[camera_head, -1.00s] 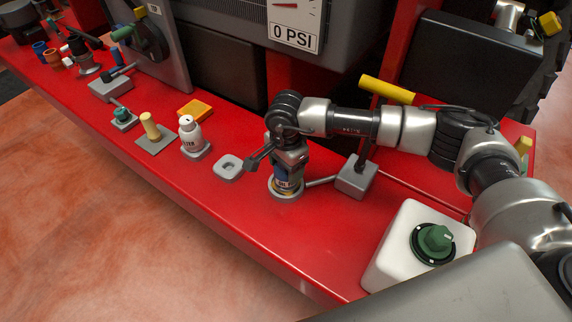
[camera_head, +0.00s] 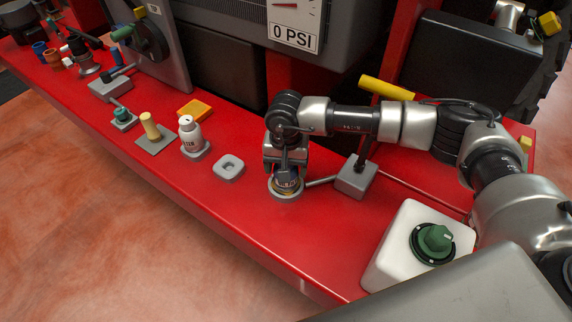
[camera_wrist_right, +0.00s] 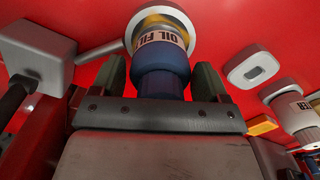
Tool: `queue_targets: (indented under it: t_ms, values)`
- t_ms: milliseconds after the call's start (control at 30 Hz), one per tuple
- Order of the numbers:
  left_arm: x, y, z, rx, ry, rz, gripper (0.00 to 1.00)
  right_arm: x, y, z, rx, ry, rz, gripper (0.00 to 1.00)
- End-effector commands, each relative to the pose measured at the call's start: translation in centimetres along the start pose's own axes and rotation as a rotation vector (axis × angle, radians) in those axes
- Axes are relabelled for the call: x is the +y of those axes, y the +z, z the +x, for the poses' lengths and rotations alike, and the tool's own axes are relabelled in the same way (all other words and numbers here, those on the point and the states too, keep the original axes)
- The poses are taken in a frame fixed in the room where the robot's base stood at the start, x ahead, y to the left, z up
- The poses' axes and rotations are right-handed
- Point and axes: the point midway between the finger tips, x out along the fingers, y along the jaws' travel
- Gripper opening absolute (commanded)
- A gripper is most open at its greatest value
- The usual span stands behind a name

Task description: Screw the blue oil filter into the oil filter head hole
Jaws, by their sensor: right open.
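The blue oil filter (camera_wrist_right: 162,70) stands between the fingers of my right gripper (camera_wrist_right: 162,80) in the right wrist view. Its pale label end sits in the round grey oil filter head (camera_wrist_right: 185,17). I cannot tell how deep it sits in the hole. The fingers are open, one on each side of the filter, with red showing between each finger and the filter. In the head view my right gripper (camera_head: 287,165) points down over the filter head (camera_head: 285,194) and hides most of the filter. My left gripper is not in view.
A grey block (camera_head: 356,180) joins the filter head by a pipe on the right. A white tank with a green cap (camera_head: 438,240) is front right. Red shelf in front is clear.

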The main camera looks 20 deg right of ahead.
Motion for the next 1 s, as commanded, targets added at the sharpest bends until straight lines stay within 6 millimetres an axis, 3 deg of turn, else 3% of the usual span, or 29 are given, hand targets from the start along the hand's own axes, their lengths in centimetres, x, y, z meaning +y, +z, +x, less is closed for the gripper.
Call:
queue_targets:
  t_ms: [200,333,500,700,867,1000]
  values:
    - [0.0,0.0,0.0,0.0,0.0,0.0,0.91,0.0,-0.02,-0.01,0.0,-0.001,-0.264,0.75]
    - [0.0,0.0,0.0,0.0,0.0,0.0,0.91,0.0,-0.01,0.01,-0.001,-0.001,-0.321,0.75]
    - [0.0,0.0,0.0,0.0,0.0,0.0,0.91,0.0,-0.01,0.0,0.0,-0.001,-0.323,0.75]
    - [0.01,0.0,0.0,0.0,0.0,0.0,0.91,0.0,-0.01,0.0,0.0,-0.001,-0.321,0.48]
    - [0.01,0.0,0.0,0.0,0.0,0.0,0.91,0.01,-0.02,0.0,0.0,0.0,-0.295,0.48]
    - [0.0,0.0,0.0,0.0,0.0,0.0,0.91,0.0,-0.03,0.0,0.0,0.0,-0.137,0.48]
